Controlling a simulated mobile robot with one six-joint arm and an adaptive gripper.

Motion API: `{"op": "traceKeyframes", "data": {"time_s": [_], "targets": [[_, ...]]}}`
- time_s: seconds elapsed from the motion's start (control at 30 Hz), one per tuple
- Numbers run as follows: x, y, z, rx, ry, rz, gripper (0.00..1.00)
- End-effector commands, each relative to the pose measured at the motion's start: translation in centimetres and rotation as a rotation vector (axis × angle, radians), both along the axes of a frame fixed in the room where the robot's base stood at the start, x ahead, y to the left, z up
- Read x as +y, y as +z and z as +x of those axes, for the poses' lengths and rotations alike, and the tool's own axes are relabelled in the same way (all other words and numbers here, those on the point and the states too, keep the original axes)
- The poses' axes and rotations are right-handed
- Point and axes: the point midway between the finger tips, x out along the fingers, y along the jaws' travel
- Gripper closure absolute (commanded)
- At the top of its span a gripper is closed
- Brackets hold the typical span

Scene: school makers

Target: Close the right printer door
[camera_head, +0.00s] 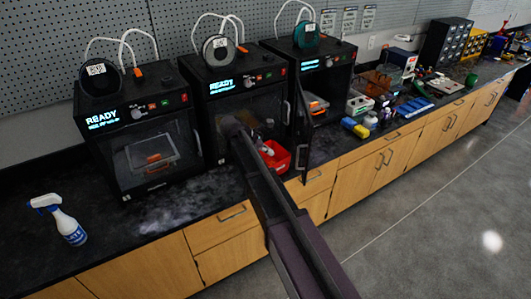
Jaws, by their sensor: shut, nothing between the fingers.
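The right printer (325,53) is a black box at the back of the counter, with a lit blue display. Its door (302,130) is a dark panel that stands open, swung out toward the front at the printer's left side. The inside shows, with a white and orange part (316,103) in it. My arm reaches up from the bottom of the view to the front of the middle printer, left of the open door. I cannot make out my gripper's fingers anywhere in the view.
The middle printer (235,75) and left printer (135,88) have their doors shut. A red bin (275,158) sits on the counter just left of the open door. A spray bottle (62,220) stands at the left. Small boxes and tools crowd the counter to the right.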

Motion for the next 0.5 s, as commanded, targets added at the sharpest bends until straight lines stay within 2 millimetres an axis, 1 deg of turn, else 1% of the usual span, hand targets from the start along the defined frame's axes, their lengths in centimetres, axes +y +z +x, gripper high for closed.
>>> {"op": "traceKeyframes", "data": {"time_s": [0.03, 0.5], "targets": [[-0.4, -0.8, 0.0, 0.0, -0.001, 0.0, 1.0], [-3.9, -4.4, 0.8, 0.0, -0.001, 0.0, 1.0]]}}
